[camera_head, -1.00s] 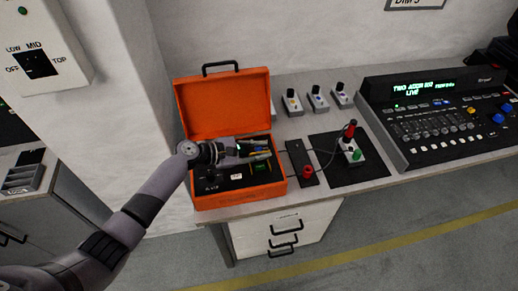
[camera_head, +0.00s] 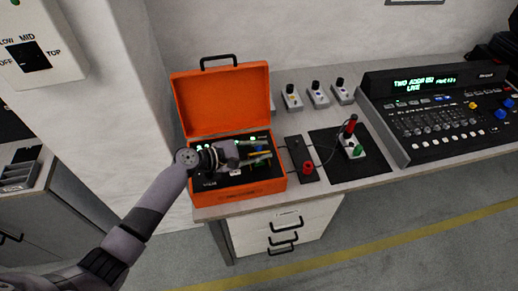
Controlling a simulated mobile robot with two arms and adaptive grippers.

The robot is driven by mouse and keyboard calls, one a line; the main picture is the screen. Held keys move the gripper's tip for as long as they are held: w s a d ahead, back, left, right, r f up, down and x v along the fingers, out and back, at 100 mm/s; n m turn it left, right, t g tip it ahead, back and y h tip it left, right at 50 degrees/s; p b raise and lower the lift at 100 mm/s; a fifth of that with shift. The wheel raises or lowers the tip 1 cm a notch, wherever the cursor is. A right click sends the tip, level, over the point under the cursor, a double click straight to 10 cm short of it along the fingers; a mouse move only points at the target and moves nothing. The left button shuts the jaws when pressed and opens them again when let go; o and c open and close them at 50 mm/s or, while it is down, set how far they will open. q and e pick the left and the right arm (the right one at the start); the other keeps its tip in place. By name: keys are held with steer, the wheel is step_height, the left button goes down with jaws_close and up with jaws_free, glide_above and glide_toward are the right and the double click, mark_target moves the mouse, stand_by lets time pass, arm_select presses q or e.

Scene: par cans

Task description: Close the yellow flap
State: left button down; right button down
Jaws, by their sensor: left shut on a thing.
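An orange case (camera_head: 222,102) stands open on the bench, its lid tilted up at the back. My left gripper (camera_head: 262,150) reaches in from the left over the case's dark panel. Its fingers point right and are shut on a small yellow piece (camera_head: 258,154), which looks like the yellow flap. The flap is mostly hidden by the fingers and too small to show its angle clearly. Small green lights show on the panel behind the gripper. My right gripper is not in view.
A dark strip with a red knob (camera_head: 307,168) and a black mat (camera_head: 371,172) with a small control box lie right of the case. Several small switch boxes stand behind. A large lighting desk (camera_head: 440,120) fills the right of the bench.

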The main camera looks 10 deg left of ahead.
arm_select(q)
steer(key=m+t+b, duration=0.1)
steer(key=b, duration=0.1)
steer(key=s+m+b, duration=0.1)
steer(key=b, duration=0.1)
steer(key=shift+d+f+t, duration=0.1)
steer(key=shift+f+t, duration=0.25)
steer(key=shift+t, duration=0.05)
steer(key=shift+m+b, duration=0.5)
steer(key=shift+b, duration=0.05)
steer(key=shift+s+r, duration=0.1)
steer(key=shift+d, duration=0.1)
steer(key=c, duration=1.7)
jaws_free()
steer(key=shift+o, duration=0.7)
steer(key=shift+s+f, duration=0.1)
steer(key=shift+f, duration=0.1)
